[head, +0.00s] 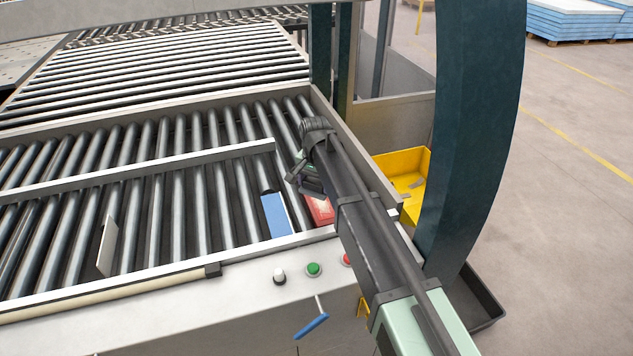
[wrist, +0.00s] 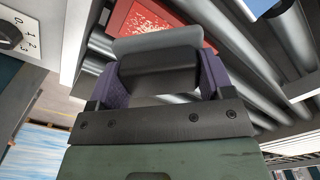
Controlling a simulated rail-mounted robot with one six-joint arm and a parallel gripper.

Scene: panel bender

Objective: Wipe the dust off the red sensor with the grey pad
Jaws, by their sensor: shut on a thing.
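The red sensor (head: 321,211) lies at the front right corner of the roller bed, partly hidden behind my arm in the head view. In the wrist view the red sensor (wrist: 125,18) shows a pale, speckled dusty patch on its face. My gripper (wrist: 160,76) is shut on the grey pad (wrist: 158,46), with a purple finger on each side of its dark body. The pad's edge overlaps the near part of the sensor in the wrist view. I cannot tell whether they touch. In the head view my gripper (head: 308,181) is just behind the sensor, largely hidden by the arm.
A blue block (head: 276,214) stands close left of the sensor. A metal rail (head: 200,156) and a leaning plate (head: 107,246) are further left. A yellow bin (head: 418,165) and a dark post (head: 478,120) are right.

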